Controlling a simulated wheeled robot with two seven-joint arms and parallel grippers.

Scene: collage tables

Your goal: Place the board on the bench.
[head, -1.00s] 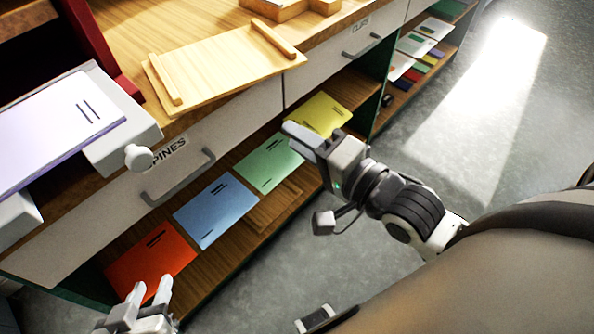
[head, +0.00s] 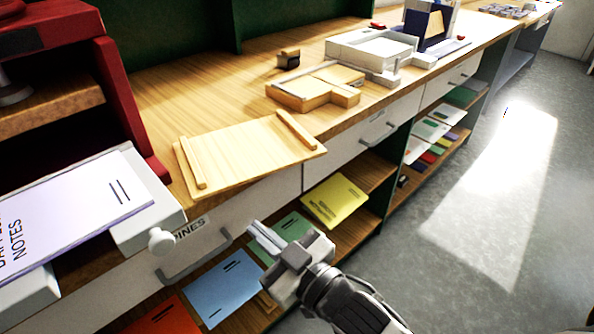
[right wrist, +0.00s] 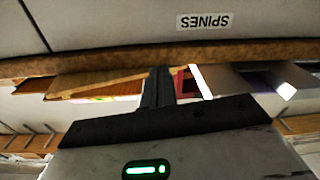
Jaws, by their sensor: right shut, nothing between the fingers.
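The board (head: 245,152) is a pale wooden panel with a raised strip along each of two opposite ends. It lies on the wooden bench (head: 165,92), and its near edge juts out past the bench's front edge above the drawers. My right gripper (head: 257,232) is shut and empty. It is below the board and apart from it, in front of the open shelf with the green booklet. In the right wrist view the shut fingers (right wrist: 158,85) point toward the bench front below the SPINES label (right wrist: 205,21). My left gripper is out of view.
A white press with a knob (head: 160,240) holds a lilac notes booklet (head: 80,215) at left, beside a red frame (head: 130,90). A wooden jig (head: 300,92) and a white tray (head: 345,45) stand farther along. Coloured booklets lie on the shelf below. Floor at right is clear.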

